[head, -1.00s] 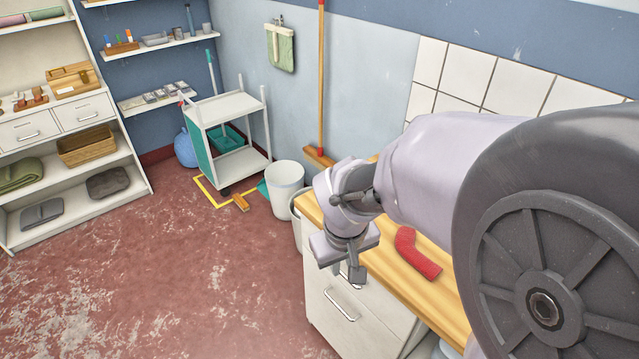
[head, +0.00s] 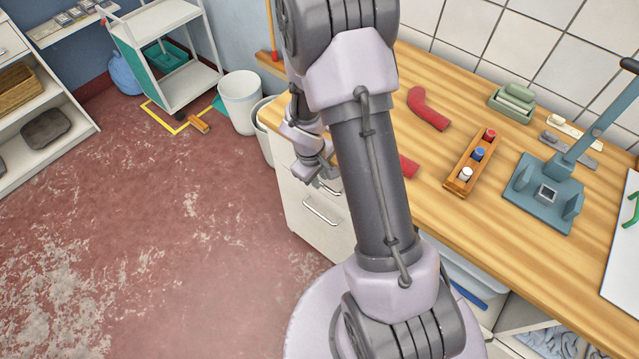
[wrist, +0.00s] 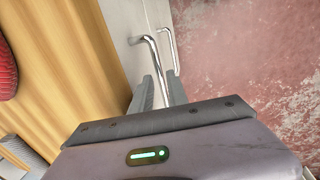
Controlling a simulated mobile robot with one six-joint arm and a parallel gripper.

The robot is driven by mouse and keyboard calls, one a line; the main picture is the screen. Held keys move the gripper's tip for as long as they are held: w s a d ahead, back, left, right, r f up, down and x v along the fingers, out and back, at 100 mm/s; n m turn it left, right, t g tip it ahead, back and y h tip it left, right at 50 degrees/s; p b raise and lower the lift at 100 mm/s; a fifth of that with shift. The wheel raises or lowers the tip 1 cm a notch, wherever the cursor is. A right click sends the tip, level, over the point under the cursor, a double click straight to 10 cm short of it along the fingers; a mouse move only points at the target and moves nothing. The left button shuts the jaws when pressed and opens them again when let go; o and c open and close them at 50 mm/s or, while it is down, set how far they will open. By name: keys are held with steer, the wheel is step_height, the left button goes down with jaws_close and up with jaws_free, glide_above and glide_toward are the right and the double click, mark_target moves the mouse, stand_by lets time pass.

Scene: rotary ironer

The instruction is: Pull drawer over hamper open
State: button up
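A white cabinet (head: 300,200) under the wooden worktop has two silver bar handles on its front. The upper handle (wrist: 155,62) is at my gripper (wrist: 160,92); its near end runs down between the two grey fingers. The fingers stand apart, and I cannot tell whether they touch the bar. The lower handle (head: 321,211) is free and also shows in the wrist view (wrist: 169,50). In the head view my gripper (head: 325,180) is at the upper front of the cabinet, partly hiding the upper handle. The drawer fronts look closed. I cannot identify a hamper for certain.
The worktop (head: 420,190) carries a red curved piece (head: 428,108), a wooden rack of spools (head: 470,163) and a teal press (head: 543,190). White bins (head: 241,98) stand left of the cabinet. The red floor (head: 190,220) before it is clear.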

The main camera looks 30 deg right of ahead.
steer(key=shift+w+d+f, duration=0.1)
steer(key=shift+d+f, duration=0.05)
steer(key=shift+f, duration=0.65)
jaws_close()
stand_by(0.9)
